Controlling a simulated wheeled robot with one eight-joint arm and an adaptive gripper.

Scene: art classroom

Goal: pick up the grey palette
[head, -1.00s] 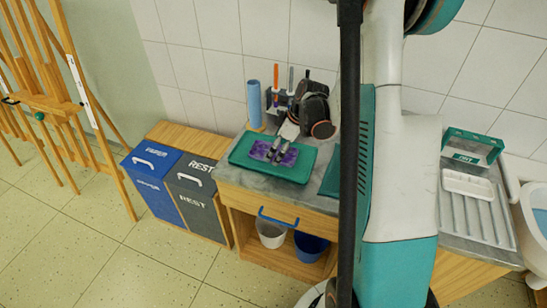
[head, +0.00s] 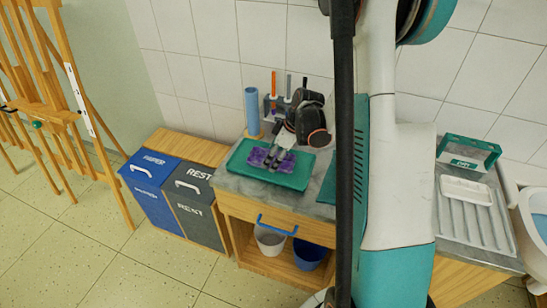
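I cannot make out a thing that is clearly a grey palette. A purple, flat thing (head: 258,157) lies in the green tray (head: 242,164) on the counter, partly covered by my gripper. My gripper (head: 275,158) is dark with grey fingers and points down over the middle of the purple thing. The fingers look close to it, but I cannot tell whether they touch it or how far apart they are. What lies under the fingers is hidden.
A blue roll (head: 252,110) and a holder with tools (head: 277,104) stand behind the tray. My arm hides the counter's middle. At right are a white tray (head: 466,190) and a green box (head: 469,150). Blue (head: 150,190) and grey (head: 195,207) bins stand at left.

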